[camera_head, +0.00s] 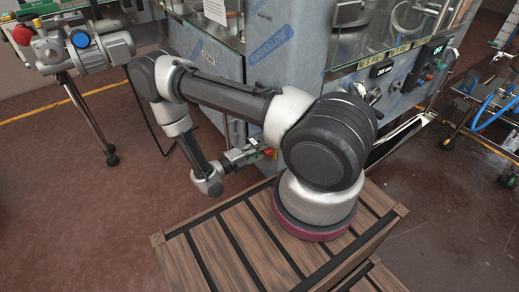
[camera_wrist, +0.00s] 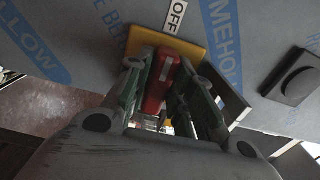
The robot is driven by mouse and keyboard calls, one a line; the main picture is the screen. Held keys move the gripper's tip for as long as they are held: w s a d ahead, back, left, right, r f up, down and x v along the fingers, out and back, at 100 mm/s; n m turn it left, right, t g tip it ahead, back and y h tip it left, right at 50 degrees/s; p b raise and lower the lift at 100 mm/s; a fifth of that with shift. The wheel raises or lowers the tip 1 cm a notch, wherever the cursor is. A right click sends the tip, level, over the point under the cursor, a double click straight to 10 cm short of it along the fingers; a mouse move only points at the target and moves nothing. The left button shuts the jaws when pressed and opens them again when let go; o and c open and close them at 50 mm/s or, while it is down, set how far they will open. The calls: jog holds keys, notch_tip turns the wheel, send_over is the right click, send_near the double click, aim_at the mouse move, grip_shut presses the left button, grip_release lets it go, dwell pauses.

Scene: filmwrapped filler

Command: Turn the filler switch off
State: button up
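The red switch handle (camera_wrist: 161,82) stands on a yellow plate (camera_wrist: 190,47) on the blue-grey filler panel, in the wrist view. A white label reading OFF (camera_wrist: 176,15) is above the plate. My gripper (camera_wrist: 165,70) has one finger on each side of the red handle, close to it. Whether both fingers press on it cannot be told. In the head view my gripper (camera_head: 245,156) is low beside the filler cabinet (camera_head: 285,40), with a small red part (camera_head: 269,152) at its tip. My arm hides some of the cabinet front.
A black square-based knob (camera_wrist: 294,76) sits right of the switch in the wrist view. A motor unit on legs (camera_head: 85,50) stands at the left. A cart with blue hoses (camera_head: 487,110) is at the right. Brown floor (camera_head: 60,190) is clear at the left.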

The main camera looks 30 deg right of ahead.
jog(key=o, duration=0.3)
jog(key=shift+a, duration=0.1)
jog(key=a, duration=1.1)
jog(key=shift+s+a, duration=0.2)
jog(key=shift+a, duration=0.2)
